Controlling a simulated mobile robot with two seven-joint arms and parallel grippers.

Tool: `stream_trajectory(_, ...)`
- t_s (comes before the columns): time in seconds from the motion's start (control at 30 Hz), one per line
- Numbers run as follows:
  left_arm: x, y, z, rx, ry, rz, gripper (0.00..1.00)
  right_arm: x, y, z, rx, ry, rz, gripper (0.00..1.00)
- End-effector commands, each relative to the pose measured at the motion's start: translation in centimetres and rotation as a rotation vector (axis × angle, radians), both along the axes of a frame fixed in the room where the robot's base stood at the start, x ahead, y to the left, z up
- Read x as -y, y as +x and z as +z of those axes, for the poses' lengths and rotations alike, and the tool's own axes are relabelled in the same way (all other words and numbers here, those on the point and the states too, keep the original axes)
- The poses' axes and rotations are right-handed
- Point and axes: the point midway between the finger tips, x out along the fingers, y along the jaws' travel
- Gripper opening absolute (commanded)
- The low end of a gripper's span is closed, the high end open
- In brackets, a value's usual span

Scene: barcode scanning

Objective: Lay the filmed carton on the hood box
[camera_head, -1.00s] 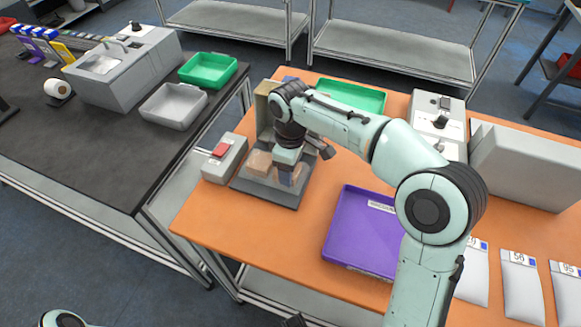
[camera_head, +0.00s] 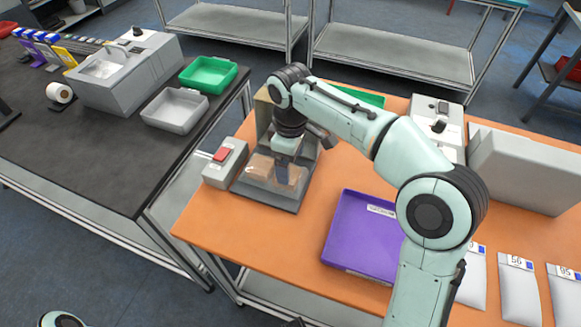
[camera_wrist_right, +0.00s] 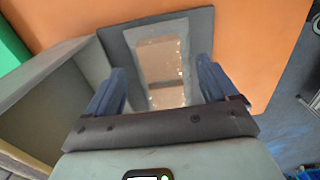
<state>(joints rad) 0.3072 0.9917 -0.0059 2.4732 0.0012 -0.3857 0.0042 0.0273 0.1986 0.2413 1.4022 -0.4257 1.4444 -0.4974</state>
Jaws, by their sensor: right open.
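The filmed carton (camera_head: 259,167) is a brown box in clear film. It lies flat on the dark grey base plate (camera_head: 264,199) of the hood box (camera_head: 262,112), which has a beige upright side. In the right wrist view the carton (camera_wrist_right: 160,62) shows with pale film around it, on the grey plate (camera_wrist_right: 116,37). My right gripper (camera_head: 285,172) points down over the carton. In the wrist view its two blue fingers (camera_wrist_right: 160,66) are spread, one on each side of the carton, with gaps between. My left gripper is not in view.
A grey box with a red button (camera_head: 221,155) stands left of the plate. A purple tray (camera_head: 358,240) lies to the right, with white envelopes (camera_head: 519,280) beyond. A green tray (camera_head: 371,99) and grey machines (camera_head: 530,165) stand behind. Orange table (camera_head: 245,235) is bare in front.

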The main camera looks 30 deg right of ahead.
Motion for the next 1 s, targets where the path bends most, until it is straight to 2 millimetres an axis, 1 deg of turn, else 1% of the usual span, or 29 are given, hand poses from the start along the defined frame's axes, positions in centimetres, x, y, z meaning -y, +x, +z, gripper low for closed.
stream_trajectory(0.03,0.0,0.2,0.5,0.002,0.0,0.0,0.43,-0.1,0.1,1.6,0.005,0.002,0.001,0.87)
stream_trajectory(0.1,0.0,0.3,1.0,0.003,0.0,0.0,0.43,-0.1,0.1,3.1,0.004,0.001,0.001,0.87)
stream_trajectory(0.23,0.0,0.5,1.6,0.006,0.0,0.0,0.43,-0.1,0.1,5.4,0.003,0.001,0.002,0.87)
stream_trajectory(0.37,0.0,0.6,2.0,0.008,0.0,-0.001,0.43,0.0,0.1,6.8,0.002,0.001,0.002,0.87)
stream_trajectory(0.5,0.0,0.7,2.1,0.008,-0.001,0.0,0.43,0.0,0.0,7.3,-0.001,-0.001,0.002,0.87)
stream_trajectory(1.0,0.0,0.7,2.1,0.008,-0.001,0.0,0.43,0.0,0.0,7.3,-0.001,-0.001,0.001,0.87)
